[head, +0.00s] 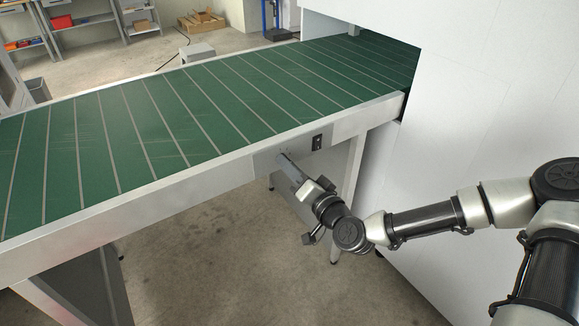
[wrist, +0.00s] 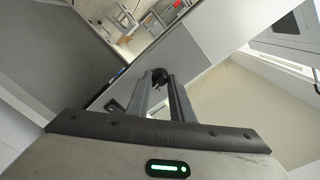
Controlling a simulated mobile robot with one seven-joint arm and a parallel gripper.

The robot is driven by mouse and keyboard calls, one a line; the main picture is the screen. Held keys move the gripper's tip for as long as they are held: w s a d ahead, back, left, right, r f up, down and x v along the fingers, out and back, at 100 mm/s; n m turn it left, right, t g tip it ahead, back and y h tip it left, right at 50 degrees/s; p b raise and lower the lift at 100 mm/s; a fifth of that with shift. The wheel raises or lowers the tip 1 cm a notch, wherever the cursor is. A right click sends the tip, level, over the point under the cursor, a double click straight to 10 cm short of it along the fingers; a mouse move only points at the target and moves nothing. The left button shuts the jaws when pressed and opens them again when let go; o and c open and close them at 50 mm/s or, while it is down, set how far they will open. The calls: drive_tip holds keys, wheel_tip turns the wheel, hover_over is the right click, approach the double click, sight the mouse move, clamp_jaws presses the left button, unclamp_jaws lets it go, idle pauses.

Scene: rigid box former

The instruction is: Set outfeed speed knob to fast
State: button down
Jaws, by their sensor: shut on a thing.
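The outfeed speed knob (wrist: 160,75) is a small dark round knob on the conveyor's grey side rail. In the wrist view it sits between the tips of my gripper (wrist: 157,84). My gripper is shut on it. In the head view my gripper (head: 285,158) reaches the side rail (head: 265,162) from the front. The knob is hidden there by the fingers. I cannot read its pointer or any speed marks.
A small black switch plate (head: 317,142) is on the rail just right of my gripper. The green slatted conveyor belt (head: 160,120) runs above. A large white machine housing (head: 470,110) stands to the right. The floor below the rail is open between the conveyor legs.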

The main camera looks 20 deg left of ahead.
drive_tip(key=shift+m, duration=0.7)
drive_tip(key=c, duration=1.6)
unclamp_jaws()
drive_tip(key=shift+o, duration=0.2)
drive_tip(key=p+v, duration=0.6)
drive_tip(key=v, duration=1.1)
drive_tip(key=shift+d+p, duration=0.25)
drive_tip(key=shift+p, duration=0.1)
